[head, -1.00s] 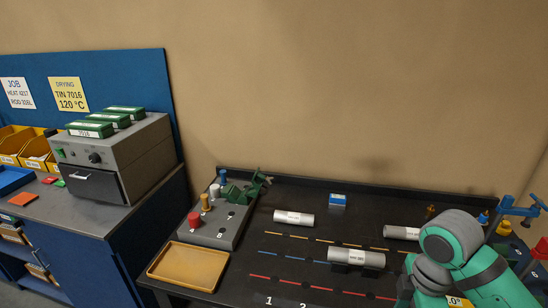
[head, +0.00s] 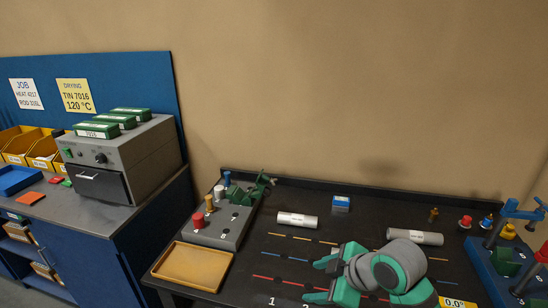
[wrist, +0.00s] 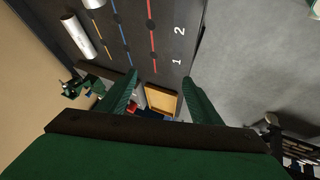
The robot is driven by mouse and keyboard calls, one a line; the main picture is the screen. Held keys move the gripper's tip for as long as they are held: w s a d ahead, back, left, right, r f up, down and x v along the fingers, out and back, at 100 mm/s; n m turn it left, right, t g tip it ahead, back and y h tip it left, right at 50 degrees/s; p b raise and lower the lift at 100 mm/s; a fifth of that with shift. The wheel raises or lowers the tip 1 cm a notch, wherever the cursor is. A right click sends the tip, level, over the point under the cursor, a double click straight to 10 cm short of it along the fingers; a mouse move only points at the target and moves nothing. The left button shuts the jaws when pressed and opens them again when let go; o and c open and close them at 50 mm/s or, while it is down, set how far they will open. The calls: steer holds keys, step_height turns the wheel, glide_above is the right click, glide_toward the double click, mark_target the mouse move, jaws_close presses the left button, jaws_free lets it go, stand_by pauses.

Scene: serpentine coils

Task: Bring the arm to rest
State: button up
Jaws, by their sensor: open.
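My arm, green and grey, reaches over the dark bench (head: 262,232) at the lower right of the head view. My gripper (head: 313,281) points left, with its two fingers apart and nothing between them. In the wrist view my gripper (wrist: 160,84) shows two green fingers spread wide, with the yellow-brown tray (wrist: 161,99) seen beyond them. It appears to be above the bench, clear of the parts on it.
Two grey labelled cylinders (head: 297,219) (head: 414,236) lie on the bench. The empty tray (head: 166,263) and a grey block with coloured knobs (head: 222,226) stand left. A blue stand (head: 490,268) is at right. An oven (head: 120,160) sits on the left cabinet.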

steer(key=w+a+m+t+y, duration=0.2)
steer(key=w+a+m+t, duration=0.15)
steer(key=a, duration=0.45)
steer(key=w+a+m+t+y, duration=0.2)
steer(key=a+m+t, duration=0.3)
steer(key=a, duration=0.3)
steer(key=s+f+m+t+h, duration=0.2)
steer(key=s+f+m+h, duration=0.7)
steer(key=s+f, duration=0.75)
steer(key=s+d+n, duration=0.1)
steer(key=s+d, duration=0.1)
steer(key=s, duration=1)
steer(key=s+d+n, duration=0.2)
steer(key=s+d, duration=0.1)
steer(key=s, duration=0.9)
steer(key=shift+s+g, duration=0.35)
steer(key=shift+g, duration=0.1)
steer(key=shift+w+d+f, duration=0.1)
